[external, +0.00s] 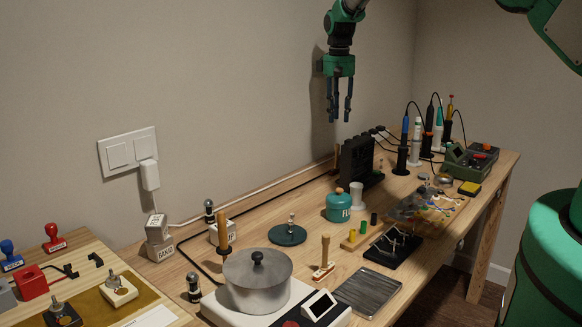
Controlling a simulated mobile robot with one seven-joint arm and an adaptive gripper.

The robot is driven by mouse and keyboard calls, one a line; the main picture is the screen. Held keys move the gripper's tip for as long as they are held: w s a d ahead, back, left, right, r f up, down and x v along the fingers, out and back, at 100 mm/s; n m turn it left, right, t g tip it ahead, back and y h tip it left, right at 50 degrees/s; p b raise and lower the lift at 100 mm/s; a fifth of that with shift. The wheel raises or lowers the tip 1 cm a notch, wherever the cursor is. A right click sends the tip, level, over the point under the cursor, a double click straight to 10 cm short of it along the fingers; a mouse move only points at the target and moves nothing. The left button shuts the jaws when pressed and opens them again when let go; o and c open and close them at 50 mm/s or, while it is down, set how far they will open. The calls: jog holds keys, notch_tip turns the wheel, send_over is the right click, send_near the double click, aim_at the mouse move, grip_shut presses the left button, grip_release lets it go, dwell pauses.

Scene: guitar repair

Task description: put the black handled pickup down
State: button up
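My gripper (340,110) hangs high above the back of the workbench, fingers pointing down. Its two dark fingers are apart, with wall visible between them and nothing seen held. What looks like the black handled pickup (64,318), a dark block with an upright knob, sits on the olive mat (88,304) at the lower left, partly cut off by the frame edge. A similar cream handled pickup (119,291) sits beside it to the right. My gripper is far from both.
A grey lidded pot (258,282) stands on a white hot plate at front centre. A black slotted rack (357,160) stands below my gripper. Soldering tools (415,143) stand at the far right. Red (54,238) and blue (10,256) stamps are at the left. Air around my gripper is clear.

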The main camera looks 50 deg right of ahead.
jog(key=shift+r, duration=0.1)
jog(key=s+a+r+t, duration=0.1)
jog(key=s+a+r, duration=0.1)
jog(key=a+r, duration=0.65)
jog(key=s+a+r, duration=0.1)
jog(key=a+r, duration=0.4)
jog(key=r, duration=0.7)
jog(key=s+a+r+n+t, duration=0.1)
jog(key=s+a+r+t, duration=0.1)
jog(key=s+a+r, duration=1.1)
jog(key=s+a+r+n+t, duration=0.1)
jog(key=s+a+r, duration=0.3)
jog(key=s+a, duration=0.3)
jog(key=s+a+r, duration=0.5)
jog(key=s+a, duration=0.1)
jog(key=s, duration=0.3)
jog(key=s+a+f+t, duration=0.1)
jog(key=s+a+f, duration=0.1)
jog(key=s, duration=0.7)
jog(key=s+a+f+n, duration=0.1)
jog(key=s+a, duration=0.3)
jog(key=s, duration=0.5)
jog(key=shift+a+f+t, duration=0.3)
jog(key=shift+f+t, duration=0.1)
jog(key=shift+f, duration=0.05)
